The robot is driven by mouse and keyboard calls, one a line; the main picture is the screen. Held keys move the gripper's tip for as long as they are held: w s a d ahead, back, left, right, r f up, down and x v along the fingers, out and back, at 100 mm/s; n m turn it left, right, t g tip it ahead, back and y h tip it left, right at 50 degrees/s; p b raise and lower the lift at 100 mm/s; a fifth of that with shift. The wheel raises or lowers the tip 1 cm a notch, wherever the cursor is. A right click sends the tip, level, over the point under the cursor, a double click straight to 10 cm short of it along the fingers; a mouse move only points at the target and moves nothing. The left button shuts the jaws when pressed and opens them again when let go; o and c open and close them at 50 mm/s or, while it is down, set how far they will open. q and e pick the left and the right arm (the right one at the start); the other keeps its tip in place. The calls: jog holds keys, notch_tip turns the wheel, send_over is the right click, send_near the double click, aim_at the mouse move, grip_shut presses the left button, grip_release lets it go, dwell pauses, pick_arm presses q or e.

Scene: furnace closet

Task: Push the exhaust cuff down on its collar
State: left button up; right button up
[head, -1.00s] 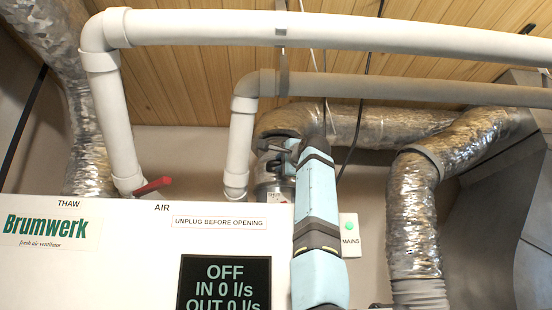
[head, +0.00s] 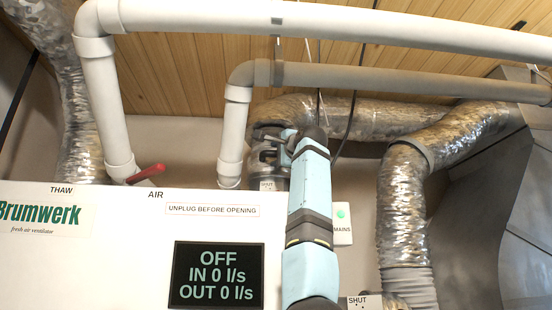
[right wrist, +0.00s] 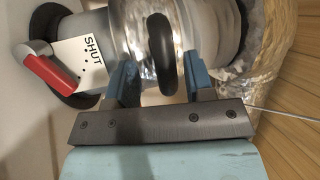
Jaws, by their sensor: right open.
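The exhaust duct appears in the head view as a silvery bend (head: 290,108) going down behind the white cabinet's top edge. A shiny metal sleeve, which looks like the cuff (right wrist: 188,22), shows in the right wrist view with a black curved handle (right wrist: 161,45) on it. My right gripper (right wrist: 160,72) is open, its two blue fingers on either side of the handle. I cannot tell whether they touch it. In the head view the right gripper (head: 276,142) is at the duct's lower part and hides some of it. The collar is not clearly seen. My left gripper is not in view.
A red lever (right wrist: 50,76) and a SHUT plate (right wrist: 82,58) are close left of the fingers. White pipes (head: 232,135) run left of the duct and overhead. The cabinet (head: 130,260) with its OFF display (head: 217,275) is in front. Another foil duct (head: 402,200) stands right.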

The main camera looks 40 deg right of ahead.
jog(key=b+v, duration=0.4)
jog(key=v, duration=0.8)
jog(key=shift+s+b, duration=0.25)
jog(key=shift+b, duration=0.1)
jog(key=shift+f, duration=0.15)
